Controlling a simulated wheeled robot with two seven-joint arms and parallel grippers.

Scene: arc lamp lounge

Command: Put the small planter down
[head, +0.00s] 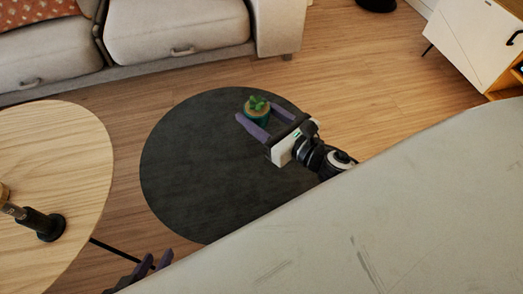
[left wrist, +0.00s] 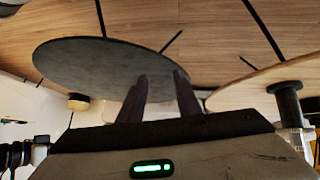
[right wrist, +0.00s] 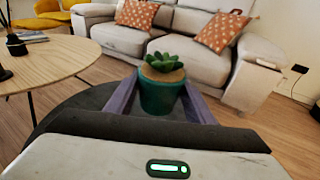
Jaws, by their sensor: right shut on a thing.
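The small planter (head: 257,113) is a dark green pot with brown soil and a green succulent. My right gripper (head: 256,112) is shut on it, one purple finger on each side. The planter also shows upright between the fingers in the right wrist view (right wrist: 160,92). In the head view it appears over the far part of the dark round table (head: 190,165); whether its base touches the top cannot be told. My left gripper (head: 155,261) is at the bottom edge of the head view. Its fingers (left wrist: 161,76) are apart with nothing between them.
A light wooden round table (head: 75,150) stands at the left, with a dark-based object (head: 45,224) on it. A pale sofa (head: 175,30) is behind and a white cabinet (head: 470,40) at the far right. The dark table's near and left parts are bare.

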